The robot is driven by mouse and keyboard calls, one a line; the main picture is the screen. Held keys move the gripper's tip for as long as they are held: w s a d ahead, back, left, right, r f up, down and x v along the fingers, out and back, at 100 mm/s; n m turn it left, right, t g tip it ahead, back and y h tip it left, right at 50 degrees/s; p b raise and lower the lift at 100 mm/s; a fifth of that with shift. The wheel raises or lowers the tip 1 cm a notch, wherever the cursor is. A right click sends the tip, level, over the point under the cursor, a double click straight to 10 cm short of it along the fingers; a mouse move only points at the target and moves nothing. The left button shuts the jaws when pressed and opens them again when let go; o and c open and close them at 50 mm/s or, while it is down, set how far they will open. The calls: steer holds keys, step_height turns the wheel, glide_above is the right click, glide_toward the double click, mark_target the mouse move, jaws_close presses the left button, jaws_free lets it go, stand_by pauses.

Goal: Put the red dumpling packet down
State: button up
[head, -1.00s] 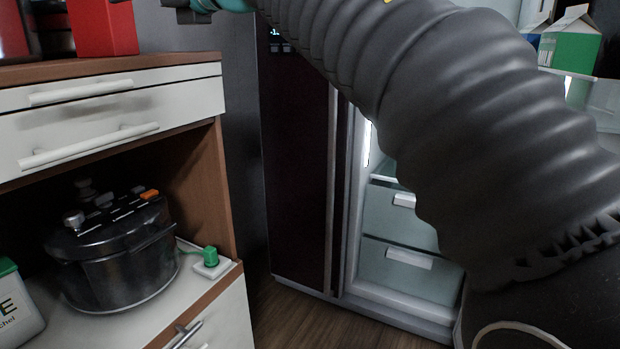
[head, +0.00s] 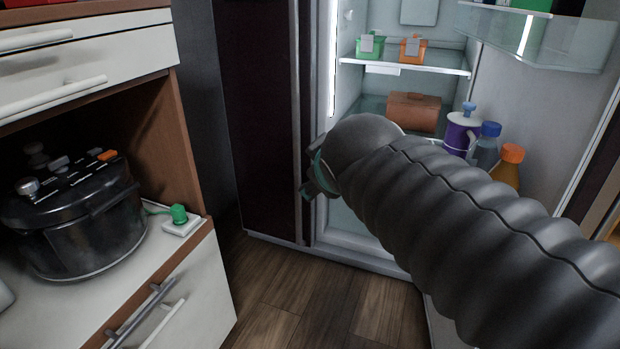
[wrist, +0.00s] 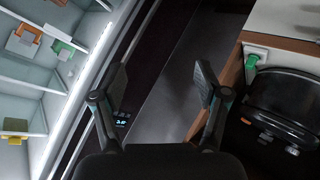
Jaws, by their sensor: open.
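In the head view my gripper (head: 317,181) is in front of the open fridge, mostly hidden by my arm. I cannot make out a red dumpling packet in either current view. A sliver of red (head: 30,3) shows at the top left edge above the cabinet, too cut off to identify.
The open fridge holds a green packet (head: 370,46), an orange packet (head: 413,49), a brown box (head: 413,112) and several bottles near its door. A cabinet (head: 190,200) with a black cooker (head: 85,235) stands left. Wooden floor (head: 300,290) is clear between.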

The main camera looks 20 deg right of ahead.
steer(key=s+a+f+m+g+y, duration=0.1)
steer(key=s+f+m+g, duration=0.2)
steer(key=s+f, duration=0.4)
step_height(320, 180, down, 3)
steer(key=shift+s+r+m, duration=0.2)
steer(key=shift+s+m, duration=0.1)
steer(key=shift+o, duration=0.3)
steer(key=s+a+f+m+g+y, duration=0.1)
steer(key=s+a+f+g, duration=0.1)
steer(key=s+f, duration=0.2)
steer(key=shift+s+a+f+m, duration=0.15)
steer(key=shift+a+m, duration=0.1)
steer(key=shift+m, duration=0.05)
steer(key=shift+a, duration=0.1)
